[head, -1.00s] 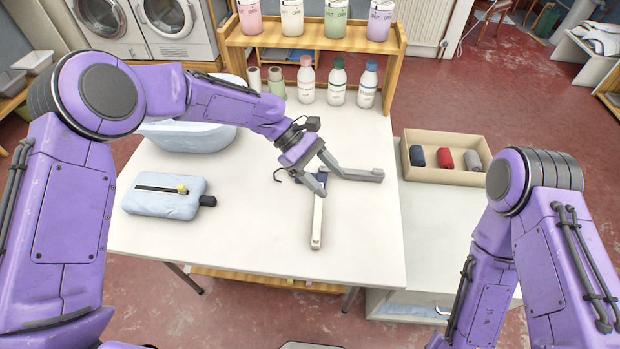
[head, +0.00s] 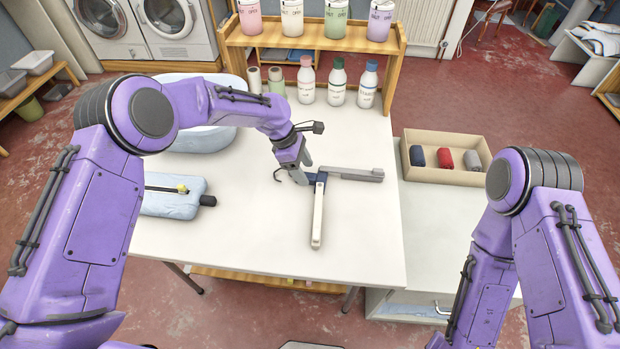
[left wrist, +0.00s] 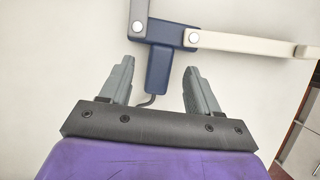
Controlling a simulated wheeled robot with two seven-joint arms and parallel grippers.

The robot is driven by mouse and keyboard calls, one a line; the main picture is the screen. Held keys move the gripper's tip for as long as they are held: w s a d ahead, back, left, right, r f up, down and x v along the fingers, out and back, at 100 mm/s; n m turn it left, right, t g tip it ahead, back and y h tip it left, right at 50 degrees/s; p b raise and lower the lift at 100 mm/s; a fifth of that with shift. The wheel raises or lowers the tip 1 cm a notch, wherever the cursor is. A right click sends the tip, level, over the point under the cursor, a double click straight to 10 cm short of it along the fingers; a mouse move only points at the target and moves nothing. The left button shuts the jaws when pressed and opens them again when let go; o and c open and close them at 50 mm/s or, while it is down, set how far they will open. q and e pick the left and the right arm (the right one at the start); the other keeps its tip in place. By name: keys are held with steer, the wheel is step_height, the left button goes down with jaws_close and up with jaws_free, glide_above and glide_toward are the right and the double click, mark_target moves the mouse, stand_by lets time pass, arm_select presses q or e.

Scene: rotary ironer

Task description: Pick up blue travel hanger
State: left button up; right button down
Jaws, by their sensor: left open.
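The blue travel hanger lies unfolded on the white table, with a dark blue hub (head: 318,179), a grey arm pointing right (head: 358,174), a cream arm pointing toward me (head: 317,220) and a dark hook on the left. My left gripper (head: 304,177) is open at the hub's left side. In the left wrist view, the open fingers (left wrist: 156,68) stand on either side of the hub's lower end (left wrist: 160,68), and the hook runs back between them. I cannot tell whether the fingers touch the hub. My right gripper is out of view.
A blue tub (head: 205,139) and several bottles (head: 337,85) stand at the back. A cardboard box (head: 445,178) with rolled cloths sits right. The table's front (head: 260,235) is clear.

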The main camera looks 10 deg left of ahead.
arm_select(q)
steer(key=shift+x, duration=1)
steer(key=shift+r, duration=0.15)
jaws_close()
step_height(320, 180, up, 10)
step_height(320, 180, down, 7)
steer(key=shift+f, duration=0.1)
steer(key=shift+w+f, duration=0.1)
steer(key=shift+f, duration=1.15)
steer(key=shift+f, duration=0.1)
